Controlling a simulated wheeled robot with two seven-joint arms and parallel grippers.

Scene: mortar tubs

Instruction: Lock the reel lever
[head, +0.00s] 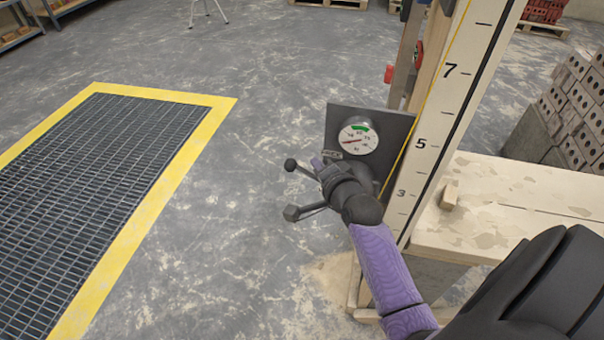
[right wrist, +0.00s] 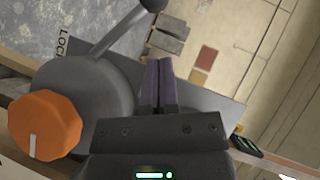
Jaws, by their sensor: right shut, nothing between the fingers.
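The reel lever shows in the right wrist view as a grey arm (right wrist: 125,35) with a black ball at its end, rising from a round grey hub (right wrist: 95,95). Letters reading "LOC", partly hidden, are beside the hub. In the head view, a black ball knob (head: 290,164) sticks out left of my right gripper (head: 318,164). That gripper is shut and empty, its purple fingers (right wrist: 158,62) together, right of the lever arm and apart from it. The hub is hidden behind the gripper in the head view. My left gripper is not in view.
A dark panel (head: 340,118) carries a round gauge (head: 358,138) beside a numbered board (head: 455,80). A second dark knob (head: 291,213) is below the ball. An orange knob (right wrist: 45,125) is beside the hub. A worktable (head: 500,205) stands right; open floor and a yellow-edged grate (head: 165,98) lie left.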

